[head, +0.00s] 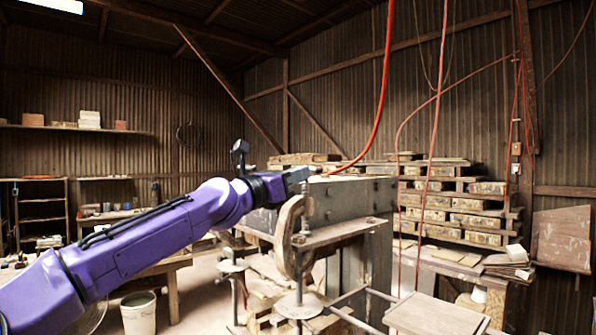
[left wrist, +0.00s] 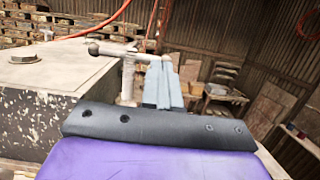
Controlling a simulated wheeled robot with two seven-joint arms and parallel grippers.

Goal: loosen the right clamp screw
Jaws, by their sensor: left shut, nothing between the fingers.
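My left gripper (head: 303,174) reaches in from the left on its purple arm, at the top of the grey press block (head: 350,195). In the left wrist view its fingers (left wrist: 163,80) are shut with nothing between them. Just left of them there stands a pale T-shaped screw (left wrist: 128,78) with a thin crossbar ending in a knob. The crossbar's right end passes close to the fingers; I cannot tell if they touch. In the head view a thin upright screw (head: 305,212) shows below the gripper, by a rusty curved clamp (head: 283,238). My right gripper is not in view.
The block's flat top (left wrist: 50,68) lies left of the fingers in the left wrist view. Red hoses (head: 384,85) hang down near the press. Stacked boards (head: 460,205) fill the back right. A bucket (head: 139,312) stands on the floor at left.

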